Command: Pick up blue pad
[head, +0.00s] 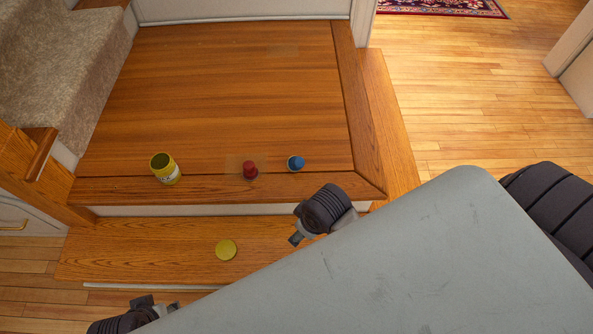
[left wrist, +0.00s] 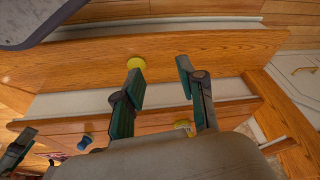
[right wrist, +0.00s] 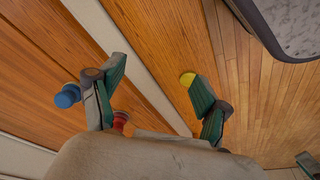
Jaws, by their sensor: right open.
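The blue pad (head: 296,163) is a small round blue piece with a raised top, standing on the wooden landing near its front edge. It also shows in the right wrist view (right wrist: 67,96), outside the left-hand finger, and in the left wrist view (left wrist: 84,142). My right gripper (head: 298,238) is in front of the landing edge, apart from the pad; in its wrist view its fingers (right wrist: 155,70) are spread and empty. My left gripper (head: 158,310) is low at the left, far from the pad; its fingers (left wrist: 159,64) are apart with nothing between them.
A red piece (head: 250,170) stands left of the pad, and an open yellow jar (head: 165,169) farther left. A yellow disc (head: 226,250) lies on the lower step (head: 120,253). Carpeted stairs (head: 62,62) rise at the left. The landing (head: 220,90) behind is clear.

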